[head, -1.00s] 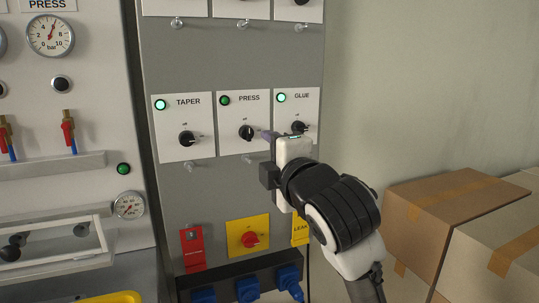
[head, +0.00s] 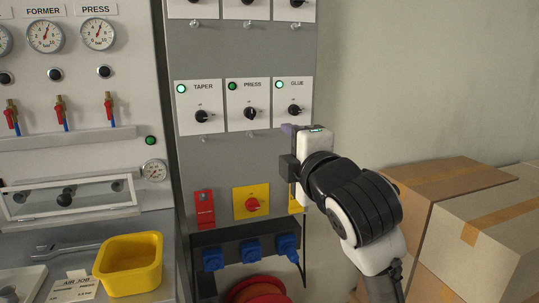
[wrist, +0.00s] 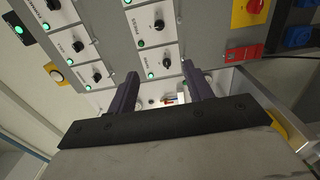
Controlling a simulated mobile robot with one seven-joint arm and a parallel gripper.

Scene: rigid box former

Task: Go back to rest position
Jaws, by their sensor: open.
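My gripper (head: 289,128) is in front of the grey control cabinet (head: 240,60), just below the GLUE switch plate. It is apart from the knobs and holds nothing. In the wrist view its two dark fingers (wrist: 158,85) are spread, with nothing between them. The TAPER knob (head: 201,117), PRESS knob (head: 250,113) and GLUE knob (head: 294,110) sit in a row. The TAPER and GLUE lamps glow bright green; the PRESS lamp (head: 232,86) is darker.
A yellow emergency-stop plate (head: 240,205) and blue sockets (head: 251,250) are lower on the cabinet. A yellow bin (head: 130,268) stands at lower left. Cardboard boxes (head: 440,195) are stacked at right. Bare wall is above them.

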